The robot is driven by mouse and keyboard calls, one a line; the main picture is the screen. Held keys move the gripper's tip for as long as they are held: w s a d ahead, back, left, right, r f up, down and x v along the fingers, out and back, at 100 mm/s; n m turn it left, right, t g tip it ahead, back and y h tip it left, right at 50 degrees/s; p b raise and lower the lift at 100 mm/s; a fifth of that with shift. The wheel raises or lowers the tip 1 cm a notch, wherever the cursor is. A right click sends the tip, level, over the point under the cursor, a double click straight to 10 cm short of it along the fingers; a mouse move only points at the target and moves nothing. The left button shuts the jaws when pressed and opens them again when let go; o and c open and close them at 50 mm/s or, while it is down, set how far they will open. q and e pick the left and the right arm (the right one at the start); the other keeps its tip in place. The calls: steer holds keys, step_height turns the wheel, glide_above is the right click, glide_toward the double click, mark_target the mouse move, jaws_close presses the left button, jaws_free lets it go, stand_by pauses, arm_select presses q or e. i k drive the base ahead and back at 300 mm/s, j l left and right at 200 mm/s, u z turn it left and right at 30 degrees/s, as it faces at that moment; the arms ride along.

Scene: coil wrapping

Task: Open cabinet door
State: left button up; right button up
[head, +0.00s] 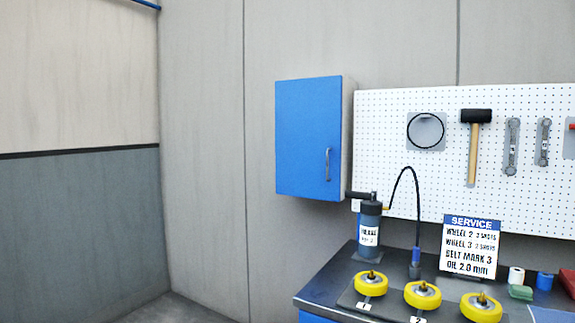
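The cabinet (348,135) is a wall box with pale sides, left of the white pegboard. Its blue door (300,140) is shut, facing out and to the left. A grey vertical bar handle (327,164) sits near the door's lower right edge. Neither of my grippers shows in the head view. The inside of the cabinet is hidden by the door.
A dark workbench (325,290) stands below right, with several yellow wheels, a grease pump (369,228) with a hose, and a service sign (470,247). A pegboard (385,130) holds a mallet (474,145) and wrenches. The floor at lower left is clear.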

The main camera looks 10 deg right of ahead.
mark_target(308, 111)
steer(key=i+j+u, duration=0.25)
steer(key=u, duration=0.15)
steer(key=i+j+u, duration=0.6)
steer(key=u, duration=0.2)
steer(key=i+j+z, duration=0.1)
steer(key=i+z, duration=0.15)
steer(key=i, duration=0.2)
steer(key=i+j+z, duration=0.3)
steer(key=i, duration=0.15)
steer(key=l, duration=0.1)
